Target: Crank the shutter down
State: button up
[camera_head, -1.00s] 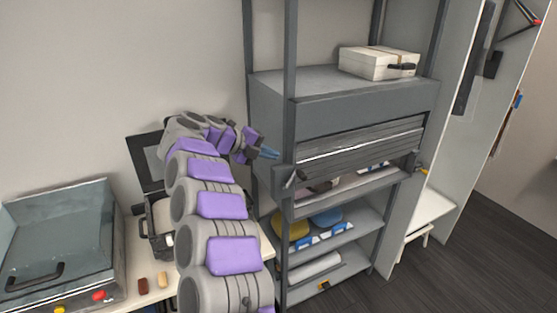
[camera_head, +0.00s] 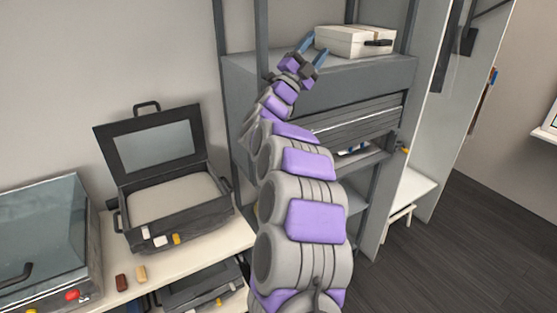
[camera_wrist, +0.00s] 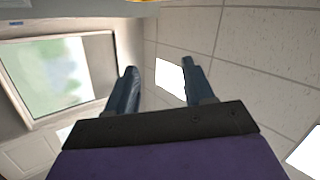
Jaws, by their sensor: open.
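The grey slatted shutter (camera_head: 365,122) is partly lowered in the front of the shelf unit, below a grey housing (camera_head: 350,88). A gap with some shelf contents shows under it. A small yellow knob (camera_head: 404,150) sits at the unit's right side; I cannot tell whether it belongs to the crank. My arm hides the unit's left front and the shutter's left end. My gripper (camera_head: 317,47) is open and raised above the housing, close to the white case in the picture. Its blue fingers (camera_wrist: 158,68) are apart with nothing between them in the wrist view, pointing toward ceiling and window.
A white case (camera_head: 352,40) with a dark handle lies on top of the housing. At left, a dark open-lidded case (camera_head: 180,225) and a glass-topped box (camera_head: 45,240) stand on a pale bench. Dark floor (camera_head: 470,240) is free at right.

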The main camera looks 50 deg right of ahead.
jog(key=s+a+f+n+t+y+b, duration=0.2)
jog(key=s+a+f+n+t+y, duration=0.15)
jog(key=f+n+t+y, duration=0.5)
jog(key=s+a+f+n+t+y+b, duration=0.15)
jog(key=a+f+n+t+y, duration=0.3)
jog(key=f+n, duration=0.75)
jog(key=s+a+f+n+t+y+b, duration=0.2)
jog(key=s+a+f+n+t+y, duration=0.35)
jog(key=f, duration=0.85)
jog(key=w+d+b, duration=0.1)
jog(key=w+d, duration=0.1)
jog(key=w, duration=0.4)
jog(key=w+d+n+y+b, duration=0.1)
jog(key=w+d, duration=0.2)
jog(key=w, duration=0.3)
jog(key=w+d+n+b, duration=0.1)
jog(key=w+d, duration=0.1)
jog(key=w, duration=0.4)
jog(key=shift+w+d+t+y, duration=0.2)
jog(key=shift+d+t+y, duration=0.05)
jog(key=shift+y, duration=0.1)
jog(key=shift+r, duration=0.1)
grip_shut()
